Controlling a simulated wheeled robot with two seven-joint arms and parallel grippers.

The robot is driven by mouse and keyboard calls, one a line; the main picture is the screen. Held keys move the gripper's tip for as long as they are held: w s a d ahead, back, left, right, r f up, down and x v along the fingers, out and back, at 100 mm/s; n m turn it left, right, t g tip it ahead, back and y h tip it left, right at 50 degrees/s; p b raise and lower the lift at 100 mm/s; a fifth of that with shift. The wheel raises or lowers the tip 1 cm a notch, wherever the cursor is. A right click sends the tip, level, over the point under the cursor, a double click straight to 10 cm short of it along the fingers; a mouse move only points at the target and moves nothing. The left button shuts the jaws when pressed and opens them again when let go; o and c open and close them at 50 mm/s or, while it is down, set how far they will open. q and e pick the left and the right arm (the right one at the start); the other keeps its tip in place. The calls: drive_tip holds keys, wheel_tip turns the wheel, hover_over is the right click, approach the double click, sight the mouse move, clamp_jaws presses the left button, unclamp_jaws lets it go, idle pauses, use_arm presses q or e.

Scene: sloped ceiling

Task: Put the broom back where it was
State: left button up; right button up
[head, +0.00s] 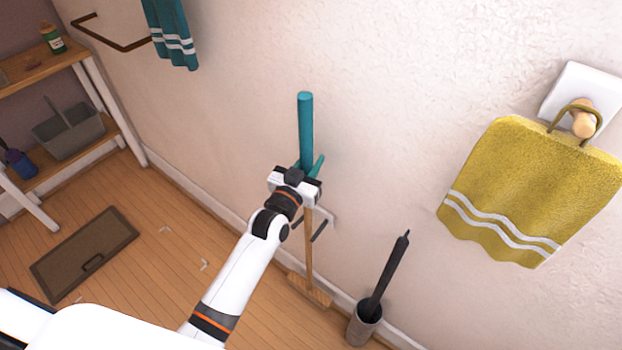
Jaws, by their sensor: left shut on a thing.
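The broom (305,130) stands roughly upright close to the wall. It has a teal upper handle, a wooden lower shaft (309,250) and a wooden head (310,291) low down by the floor. My left gripper (296,182) is shut on the broom around the middle of its handle, and partly hides it. A short teal piece slants beside the handle just above the gripper; I cannot tell what it belongs to. A small holder with dark prongs (320,231) shows at the wall beside the shaft, below the gripper. I cannot tell whether the broom touches it. My right gripper is out of view.
A grey container with a black-handled brush (363,322) stands right of the broom. A yellow towel (530,190) hangs on a wall hook at right. A teal towel (172,35) hangs at upper left. A shelf (85,140) and a brown panel (84,254) on the floor are at left.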

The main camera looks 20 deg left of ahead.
use_arm(q)
wheel_tip(320, 180, down, 6)
drive_tip(key=shift+w+f, duration=0.15)
drive_tip(key=shift+f, duration=0.05)
idle(0.4)
drive_tip(key=shift+f, duration=0.15)
drive_tip(key=o, duration=1)
drive_tip(key=s+a, duration=0.1)
drive_tip(key=s, duration=1.1)
drive_tip(key=shift+a, duration=0.35)
